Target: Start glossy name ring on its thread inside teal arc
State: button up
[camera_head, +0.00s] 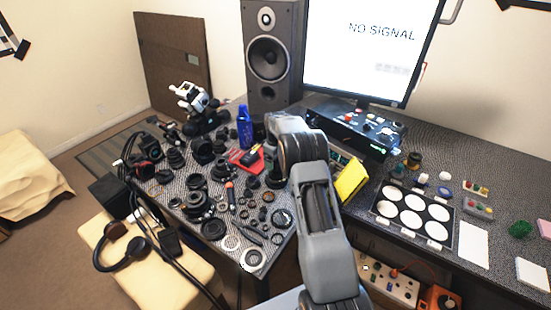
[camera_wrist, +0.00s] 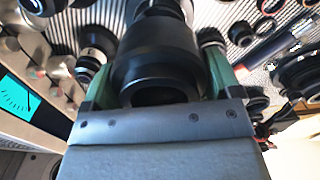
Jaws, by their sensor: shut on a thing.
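My gripper (camera_wrist: 160,82) shows in the wrist view with a green finger on each side of a wide black ring-shaped lens part (camera_wrist: 158,55). It is shut on this part, whose dark opening faces the camera. I cannot read any name on it, so I cannot tell whether it is the glossy name ring. A narrower black barrel lies beyond it; whether the two touch or are threaded is not clear. A teal display (camera_wrist: 17,97) with dark marks shows at the left edge of the wrist view. In the head view my arm hides the gripper and the held part.
Many black lens rings and barrels crowd the ribbed mat (camera_head: 172,190). A blue bottle (camera_head: 244,127), a red tray (camera_head: 238,160) and a yellow block (camera_head: 351,180) stand close to my arm. A black panel with white discs (camera_head: 412,212) lies to the right.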

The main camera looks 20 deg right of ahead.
jog(key=shift+f+b, duration=1.6)
jog(key=shift+f, duration=1.1)
jog(key=shift+f+b, duration=0.35)
jog(key=shift+f, duration=0.1)
